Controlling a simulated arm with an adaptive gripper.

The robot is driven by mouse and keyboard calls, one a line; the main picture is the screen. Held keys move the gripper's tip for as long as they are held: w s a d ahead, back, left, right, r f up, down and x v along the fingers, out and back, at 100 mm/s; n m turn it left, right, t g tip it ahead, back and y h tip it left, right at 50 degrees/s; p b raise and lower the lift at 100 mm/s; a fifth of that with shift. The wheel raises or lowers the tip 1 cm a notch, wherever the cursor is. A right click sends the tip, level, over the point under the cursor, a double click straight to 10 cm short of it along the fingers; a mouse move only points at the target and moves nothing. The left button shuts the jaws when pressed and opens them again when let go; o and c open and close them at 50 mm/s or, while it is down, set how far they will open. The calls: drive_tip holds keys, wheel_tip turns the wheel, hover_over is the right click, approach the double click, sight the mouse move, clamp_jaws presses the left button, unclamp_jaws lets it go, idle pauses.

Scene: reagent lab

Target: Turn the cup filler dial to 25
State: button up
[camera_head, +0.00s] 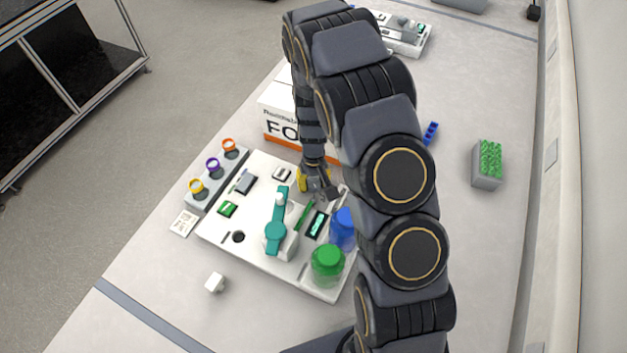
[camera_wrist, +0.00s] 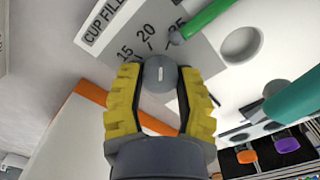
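The cup filler dial is a round grey knob with a short white mark (camera_wrist: 160,73). It sits below the printed scale (camera_wrist: 147,35) reading 15, 20 and a partly hidden 25. The white mark points roughly up the picture, toward the gap between 20 and 25; I cannot tell the exact setting. My gripper (camera_wrist: 160,84) has its yellow fingers on either side of the knob, seemingly with small gaps. In the head view, my gripper (camera_head: 318,185) is at the far right part of the white panel (camera_head: 262,255), and my arm hides the dial there.
A green rod (camera_wrist: 208,17) with a grey end lies close to the dial and covers part of 25. A teal lever (camera_head: 276,236), a blue cup (camera_head: 343,228) and a green-lidded jar (camera_head: 327,264) stand nearby. A white box with orange trim (camera_head: 275,122) is just behind.

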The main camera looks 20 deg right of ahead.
sight(313, 181)
drive_tip(key=shift+m, duration=0.8)
drive_tip(key=o, duration=1.1)
wheel_tip(313, 181, up, 12)
